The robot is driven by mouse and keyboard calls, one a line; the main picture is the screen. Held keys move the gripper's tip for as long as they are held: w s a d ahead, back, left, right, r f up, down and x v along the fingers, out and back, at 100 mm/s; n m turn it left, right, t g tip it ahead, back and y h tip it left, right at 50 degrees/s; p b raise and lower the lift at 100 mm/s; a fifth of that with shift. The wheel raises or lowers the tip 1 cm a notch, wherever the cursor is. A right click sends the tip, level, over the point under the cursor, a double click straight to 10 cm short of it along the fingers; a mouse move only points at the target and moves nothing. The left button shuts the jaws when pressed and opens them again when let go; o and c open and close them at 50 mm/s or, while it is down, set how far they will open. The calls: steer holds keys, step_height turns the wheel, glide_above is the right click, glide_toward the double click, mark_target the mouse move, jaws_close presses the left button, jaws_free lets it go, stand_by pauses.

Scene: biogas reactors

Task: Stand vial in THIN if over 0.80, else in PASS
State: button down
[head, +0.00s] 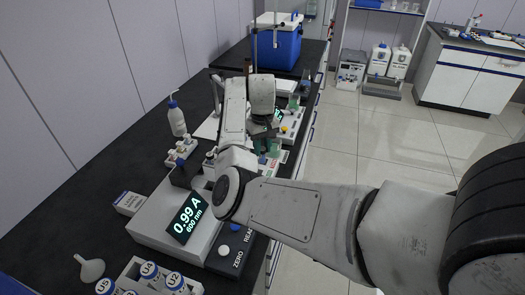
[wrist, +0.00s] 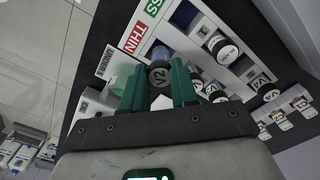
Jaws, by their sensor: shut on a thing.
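My gripper (wrist: 158,86) is shut on a dark-capped vial (wrist: 160,74) marked V2, held between its green fingers. In the head view my gripper (head: 266,143) is over the bench beyond the meter, partly hidden by my arm. The meter display (head: 187,217) reads 0.99 A, 600 nm. In the wrist view a red THIN label (wrist: 134,38) and a green label (wrist: 153,9), partly cut off and ending in SS, lie just beyond the fingers. Vials stand in a white rack beside these labels.
A white wash bottle (head: 176,118) stands at the left of the bench. Several capped vials (head: 149,270) are at the near edge, beside a funnel (head: 90,267). A blue cooler (head: 278,45) sits at the far end. The floor to the right is open.

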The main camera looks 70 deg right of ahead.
mark_target(263, 149)
steer(key=shift+f, duration=1.05)
steer(key=c, duration=0.9)
jaws_free()
steer(key=shift+f, duration=0.1)
steer(key=shift+o, duration=0.2)
step_height(263, 149, up, 12)
steer(key=shift+b, duration=0.45)
